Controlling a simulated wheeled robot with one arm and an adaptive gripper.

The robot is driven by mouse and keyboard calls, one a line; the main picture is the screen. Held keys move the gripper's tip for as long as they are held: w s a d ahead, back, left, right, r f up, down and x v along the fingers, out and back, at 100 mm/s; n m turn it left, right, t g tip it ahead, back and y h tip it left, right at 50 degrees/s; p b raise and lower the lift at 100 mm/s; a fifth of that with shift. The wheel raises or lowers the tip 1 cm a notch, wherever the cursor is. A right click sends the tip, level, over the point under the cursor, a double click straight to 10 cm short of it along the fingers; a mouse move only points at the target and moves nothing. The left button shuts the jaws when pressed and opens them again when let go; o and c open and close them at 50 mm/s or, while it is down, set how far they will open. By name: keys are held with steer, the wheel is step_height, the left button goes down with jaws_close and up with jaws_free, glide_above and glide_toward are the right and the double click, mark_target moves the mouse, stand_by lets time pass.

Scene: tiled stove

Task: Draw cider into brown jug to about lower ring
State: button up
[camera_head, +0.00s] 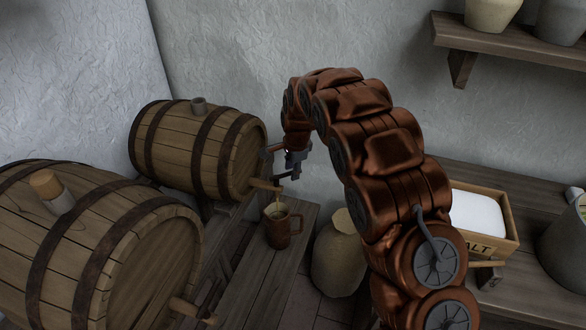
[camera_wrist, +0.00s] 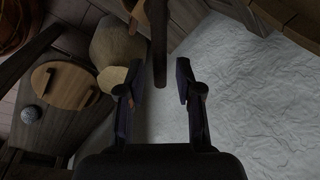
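The brown jug (camera_head: 283,230) stands upright on a wooden bench under the wooden tap (camera_head: 264,186) of the far barrel (camera_head: 195,145). A thin amber streak (camera_head: 279,200) shows between the tap and the jug's mouth, and amber shows inside the jug. The exact level and the lower ring are too small to tell. My gripper (camera_head: 273,163) is beside the barrel's front, just above the tap. In the wrist view my gripper (camera_wrist: 157,72) has its fingers apart, with a dark upright bar (camera_wrist: 159,40) between and beyond them, clear of both.
A second barrel (camera_head: 100,240) with its own tap (camera_head: 195,312) fills the left front. A tan sack-like vessel (camera_head: 339,262) stands right of the bench (camera_head: 262,285). A wooden box of white stuff (camera_head: 508,225) sits on the right-hand table. A shelf (camera_head: 510,42) hangs at upper right.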

stand_by(0.3)
step_height(320, 180, up, 12)
steer(key=s, duration=0.2)
steer(key=shift+d, duration=0.45)
steer(key=shift+s+f, duration=0.1)
